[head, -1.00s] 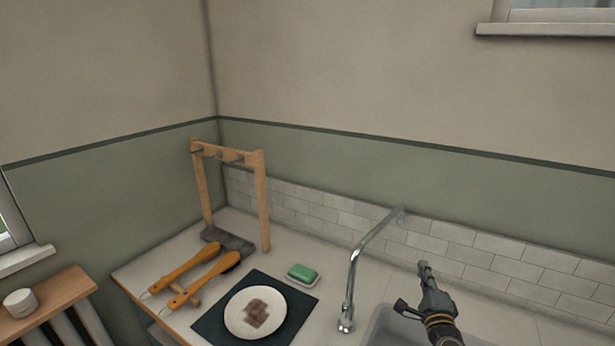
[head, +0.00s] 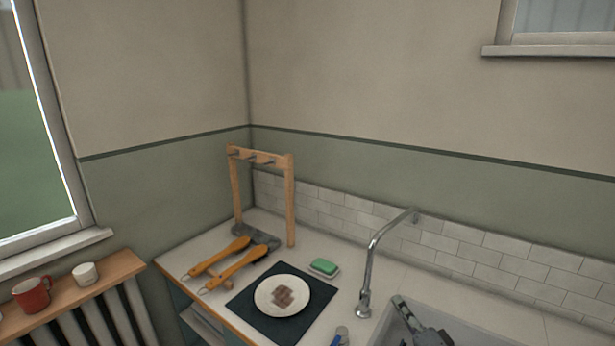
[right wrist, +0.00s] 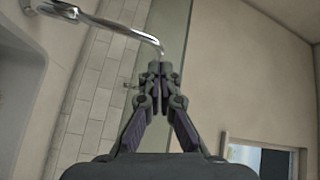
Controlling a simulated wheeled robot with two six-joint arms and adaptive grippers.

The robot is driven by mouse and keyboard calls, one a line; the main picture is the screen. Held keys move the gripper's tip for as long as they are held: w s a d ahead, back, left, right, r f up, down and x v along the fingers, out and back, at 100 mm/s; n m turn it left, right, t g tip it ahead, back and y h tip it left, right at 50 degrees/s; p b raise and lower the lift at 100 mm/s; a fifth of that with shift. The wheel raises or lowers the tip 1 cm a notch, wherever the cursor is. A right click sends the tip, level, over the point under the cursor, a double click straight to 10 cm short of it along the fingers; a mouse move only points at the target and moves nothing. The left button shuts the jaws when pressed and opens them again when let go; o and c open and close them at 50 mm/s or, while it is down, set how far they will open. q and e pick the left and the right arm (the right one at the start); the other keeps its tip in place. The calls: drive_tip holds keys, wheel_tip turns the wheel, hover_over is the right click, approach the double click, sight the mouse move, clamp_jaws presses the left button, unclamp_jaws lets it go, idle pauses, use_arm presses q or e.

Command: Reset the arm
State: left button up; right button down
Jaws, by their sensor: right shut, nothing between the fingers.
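My right gripper (head: 400,304) shows at the lower right of the head view, over the sink (head: 455,325). It is shut and empty. In the right wrist view its two fingertips (right wrist: 161,72) meet, with nothing between them. My left gripper is not in the head view. Two orange-handled brushes (head: 222,254) lie side by side on the counter, at the foot of a wooden rack (head: 290,200) with pegs. My right gripper is well away from both.
A white plate (head: 265,298) with a brown patch lies on a dark mat (head: 318,290). A green sponge (head: 324,266) sits behind it. The tap (head: 370,262) stands left of my gripper. A red mug (head: 32,295) and a white cup (head: 85,273) stand on the left shelf.

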drive_tip(key=s+a+f+n+g+y, duration=0.1)
drive_tip(key=s+a+f+n+g, duration=0.8)
drive_tip(key=s, duration=0.3)
drive_tip(key=s+d+f+n+g+h, duration=0.25)
drive_tip(key=s+d, duration=0.25)
drive_tip(key=s, duration=0.3)
drive_tip(key=s+d+f+n+g+h, duration=0.1)
drive_tip(key=s+d+f+g+h, duration=0.15)
drive_tip(key=s+d+h, duration=0.4)
drive_tip(key=s+d+f+g+y, duration=0.1)
drive_tip(key=s+f, duration=0.1)
drive_tip(key=f, duration=1.2)
drive_tip(key=s+d+f+g+y, duration=0.1)
drive_tip(key=s+f, duration=0.2)
drive_tip(key=f, duration=1.2)
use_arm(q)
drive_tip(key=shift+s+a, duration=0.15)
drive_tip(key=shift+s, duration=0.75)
use_arm(e)
drive_tip(key=s+f, duration=1.3)
drive_tip(key=s, duration=0.3)
drive_tip(key=shift+s+d+f+m+g, duration=0.25)
drive_tip(key=shift+s+f+m+g, duration=0.05)
drive_tip(key=shift+s+m+g, duration=0.15)
